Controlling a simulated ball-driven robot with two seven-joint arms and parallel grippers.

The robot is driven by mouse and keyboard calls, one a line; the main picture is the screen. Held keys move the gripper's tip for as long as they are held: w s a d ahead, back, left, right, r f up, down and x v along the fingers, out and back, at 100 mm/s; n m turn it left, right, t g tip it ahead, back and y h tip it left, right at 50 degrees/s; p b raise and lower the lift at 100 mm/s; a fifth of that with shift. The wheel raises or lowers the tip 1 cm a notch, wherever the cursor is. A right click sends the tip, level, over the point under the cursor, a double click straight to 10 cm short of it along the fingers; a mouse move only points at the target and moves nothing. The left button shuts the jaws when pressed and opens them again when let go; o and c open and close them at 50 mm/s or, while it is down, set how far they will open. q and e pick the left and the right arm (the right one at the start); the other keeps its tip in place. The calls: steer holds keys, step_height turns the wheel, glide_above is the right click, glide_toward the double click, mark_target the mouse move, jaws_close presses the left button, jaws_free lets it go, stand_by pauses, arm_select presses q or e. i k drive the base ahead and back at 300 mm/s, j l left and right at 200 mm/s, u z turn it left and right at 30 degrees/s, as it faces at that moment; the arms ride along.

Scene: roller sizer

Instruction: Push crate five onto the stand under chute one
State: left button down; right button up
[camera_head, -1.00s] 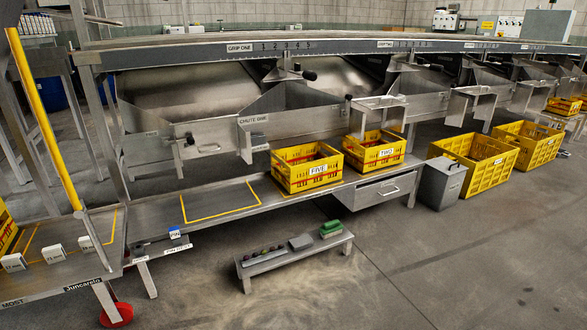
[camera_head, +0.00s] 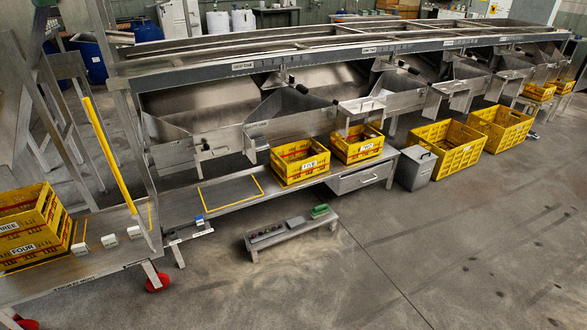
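Crate five (camera_head: 300,161), a yellow crate with a white FIVE label on its front, sits upright on the metal bench. A yellow outlined rectangle on the stand (camera_head: 230,190) lies just to its left, below chute one (camera_head: 262,142). The outlined area is empty, and the crate stands to its right with a small gap between. Neither of my grippers shows in this view.
Crate two (camera_head: 357,144) stands just right of crate five. Crates three and four (camera_head: 32,228) are stacked at the left. A low bench (camera_head: 292,237) with small items stands in front. Larger yellow crates (camera_head: 450,146) stand on the floor at right.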

mark_target(300, 166)
steer(key=i+l, duration=0.2)
steer(key=i, duration=0.3)
steer(key=i+l, duration=0.25)
steer(key=i, duration=0.25)
steer(key=i+l, duration=0.2)
steer(key=i, duration=0.3)
steer(key=i+l, duration=0.2)
steer(key=i, duration=0.3)
steer(key=i+l, duration=0.25)
steer(key=i, duration=0.25)
steer(key=i+l+u, duration=0.1)
steer(key=i, duration=0.4)
steer(key=i+l, duration=0.35)
steer(key=i, duration=0.1)
